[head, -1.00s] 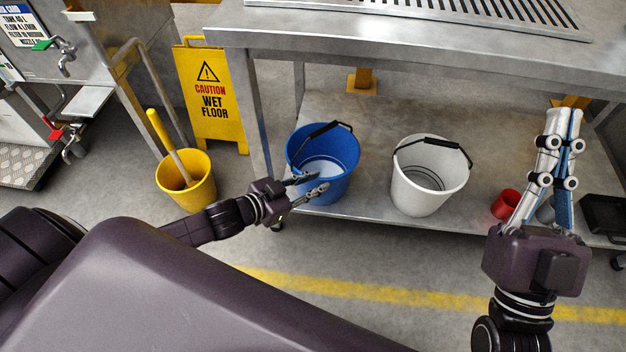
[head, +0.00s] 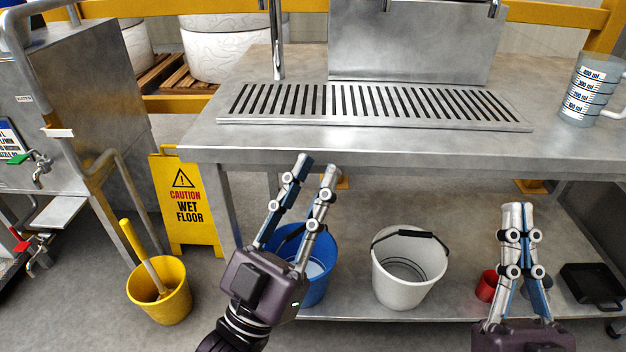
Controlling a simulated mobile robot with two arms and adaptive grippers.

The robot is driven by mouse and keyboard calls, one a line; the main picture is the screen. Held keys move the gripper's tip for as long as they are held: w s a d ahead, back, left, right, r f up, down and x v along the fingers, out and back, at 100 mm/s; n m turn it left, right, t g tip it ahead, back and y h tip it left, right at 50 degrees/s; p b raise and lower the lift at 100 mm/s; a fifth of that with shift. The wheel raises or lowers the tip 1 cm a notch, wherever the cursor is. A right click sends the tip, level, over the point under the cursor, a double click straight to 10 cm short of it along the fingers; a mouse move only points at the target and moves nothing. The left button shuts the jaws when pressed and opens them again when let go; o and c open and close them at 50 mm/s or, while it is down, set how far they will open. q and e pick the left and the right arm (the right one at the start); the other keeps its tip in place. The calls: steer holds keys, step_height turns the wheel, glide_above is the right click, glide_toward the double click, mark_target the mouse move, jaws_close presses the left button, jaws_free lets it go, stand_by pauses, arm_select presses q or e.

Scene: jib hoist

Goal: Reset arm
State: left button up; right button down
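My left gripper (head: 317,168) is raised in front of the lower shelf, its fingers pointing up and apart with nothing between them. It hides part of the blue bucket (head: 318,286), which holds some pale liquid. My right gripper (head: 519,208) is at the lower right, its fingers pointing up with the tips together and nothing seen held.
A steel table (head: 400,146) with a slotted drain grate (head: 370,104) is above the shelf. A measuring jug (head: 590,90) stands on it at right. A red cup (head: 487,286) and black tray (head: 590,289) are on the shelf. A yellow bucket (head: 160,302) and wet floor sign (head: 185,205) stand left.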

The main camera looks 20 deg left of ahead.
arm_select(q)
steer(key=shift+f, duration=0.1)
